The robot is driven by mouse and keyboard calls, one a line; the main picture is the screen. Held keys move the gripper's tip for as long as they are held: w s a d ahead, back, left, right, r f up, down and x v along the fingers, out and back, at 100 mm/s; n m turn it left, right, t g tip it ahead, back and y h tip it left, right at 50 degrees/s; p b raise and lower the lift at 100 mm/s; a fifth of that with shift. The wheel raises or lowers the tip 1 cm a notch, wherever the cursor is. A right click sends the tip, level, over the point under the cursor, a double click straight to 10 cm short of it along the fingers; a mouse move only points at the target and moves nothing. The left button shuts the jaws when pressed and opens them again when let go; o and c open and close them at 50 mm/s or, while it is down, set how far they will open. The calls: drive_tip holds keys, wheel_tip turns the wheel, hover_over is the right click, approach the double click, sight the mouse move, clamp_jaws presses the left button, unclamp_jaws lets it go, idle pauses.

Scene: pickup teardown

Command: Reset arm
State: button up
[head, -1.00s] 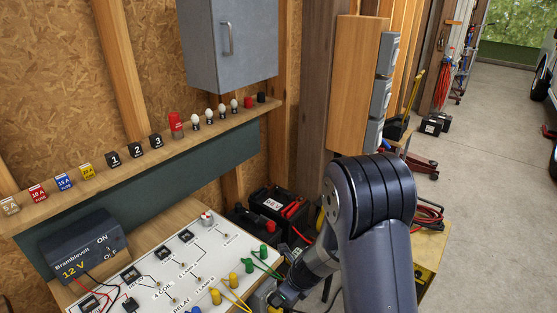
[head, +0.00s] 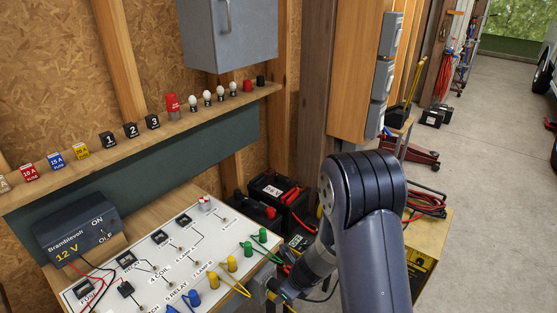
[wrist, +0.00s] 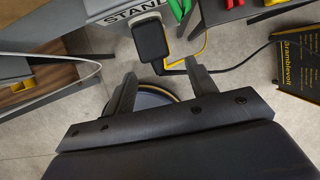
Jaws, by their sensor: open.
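My arm (head: 368,205) stands at the right of the bench in the head view, bent downward at its elbow. My gripper is mostly hidden there behind the arm. In the wrist view my gripper (wrist: 160,85) is open, with its two fingers apart. No object sits held between them. Beyond the fingers lie a black box-shaped piece (wrist: 151,40) with a cable and part of a round dark thing with a yellow rim (wrist: 155,93), near the floor.
A white circuit board (head: 150,265) with coloured plugs lies on the bench, beside the Bramblevolt 12 V supply (head: 78,232). A shelf (head: 130,145) holds fuses, relays and bulbs. A black battery (head: 272,190) stands behind my arm. Open floor (head: 480,170) lies to the right.

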drive_tip(key=s+d+n+b, duration=0.1)
drive_tip(key=n, duration=0.1)
drive_tip(key=s+d+n+g+b, duration=0.1)
drive_tip(key=d+n+b, duration=0.1)
drive_tip(key=s+d+f+n+g+y+b, duration=0.1)
drive_tip(key=d+n, duration=0.1)
drive_tip(key=shift+n, duration=0.3)
idle(0.4)
drive_tip(key=shift+r, duration=0.1)
